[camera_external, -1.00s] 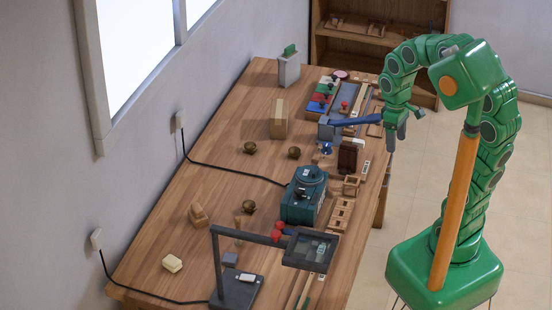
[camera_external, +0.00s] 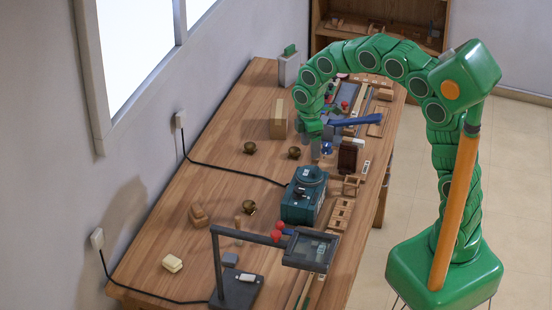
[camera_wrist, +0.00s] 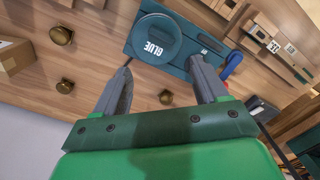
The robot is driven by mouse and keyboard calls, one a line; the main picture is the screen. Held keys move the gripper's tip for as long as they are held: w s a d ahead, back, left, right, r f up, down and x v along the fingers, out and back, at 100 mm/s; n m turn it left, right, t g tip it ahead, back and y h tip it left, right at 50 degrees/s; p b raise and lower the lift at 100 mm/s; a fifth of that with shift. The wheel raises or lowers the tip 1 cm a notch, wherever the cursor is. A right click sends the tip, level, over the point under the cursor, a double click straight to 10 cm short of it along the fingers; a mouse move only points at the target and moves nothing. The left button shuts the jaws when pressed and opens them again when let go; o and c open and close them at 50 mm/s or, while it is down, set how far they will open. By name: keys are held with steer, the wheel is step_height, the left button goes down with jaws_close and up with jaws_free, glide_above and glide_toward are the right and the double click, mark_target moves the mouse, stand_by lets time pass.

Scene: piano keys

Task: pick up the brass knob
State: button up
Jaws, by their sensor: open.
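Three round brass knobs lie on the wooden bench: one at the back left (camera_external: 250,147), one to its right (camera_external: 294,152), and one nearer the front (camera_external: 249,207). In the wrist view, one knob (camera_wrist: 166,97) shows in the gap between my fingers, and two others (camera_wrist: 61,35) (camera_wrist: 65,86) lie to the left. My gripper (camera_external: 320,150) hangs over the bench just right of the middle knob, pointing down. In the wrist view, its two fingers (camera_wrist: 161,65) are spread and empty. The fingertips are small and hard to see in the external view.
A teal glue pot (camera_external: 305,195) stands close in front of my gripper; it also shows in the wrist view (camera_wrist: 158,40). A cardboard-coloured block (camera_external: 278,118) stands behind the knobs.

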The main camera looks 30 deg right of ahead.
steer(key=w+a+f+n, duration=0.3)
steer(key=a+f, duration=0.1)
steer(key=a, duration=0.3)
steer(key=n, duration=0.5)
glide_above(250, 202)
step_height(250, 202, down, 8)
steer(key=shift+s+a+r, duration=0.1)
steer(key=shift+r, duration=0.1)
steer(key=shift+f, duration=3.9)
steer(key=shift+c, duration=0.4)
steer(key=c, duration=1.1)
steer(key=shift+r, duration=0.1)
